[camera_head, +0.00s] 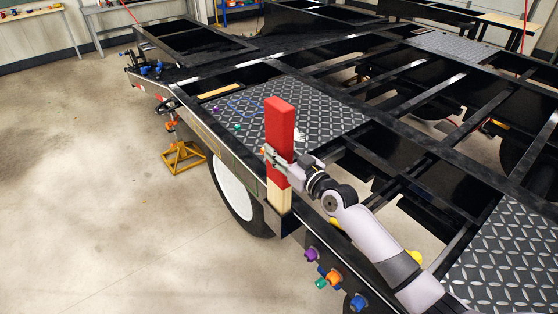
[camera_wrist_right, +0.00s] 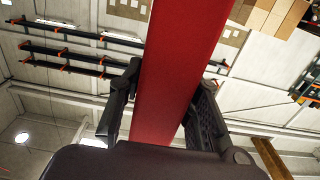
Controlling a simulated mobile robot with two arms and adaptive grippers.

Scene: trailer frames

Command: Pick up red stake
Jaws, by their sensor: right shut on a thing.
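The red stake (camera_head: 281,122) is a long flat board, red above with a bare wood lower end (camera_head: 279,196). It stands upright at the near side edge of the black trailer frame (camera_head: 222,136), above the white wheel. Whether its lower end sits in a pocket there, I cannot tell. My right gripper (camera_head: 274,160) is shut around the red part, just above the wood end. In the right wrist view the red stake (camera_wrist_right: 178,60) runs up between the two fingers (camera_wrist_right: 165,105), which lie on either side of it. My left gripper is not in view.
A diamond-plate deck panel (camera_head: 335,103) lies behind the stake, with small coloured items on it. A yellow jack stand (camera_head: 183,157) is at left. Coloured knobs (camera_head: 328,275) stick out from the trailer's near side. The floor (camera_head: 80,200) at left is clear.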

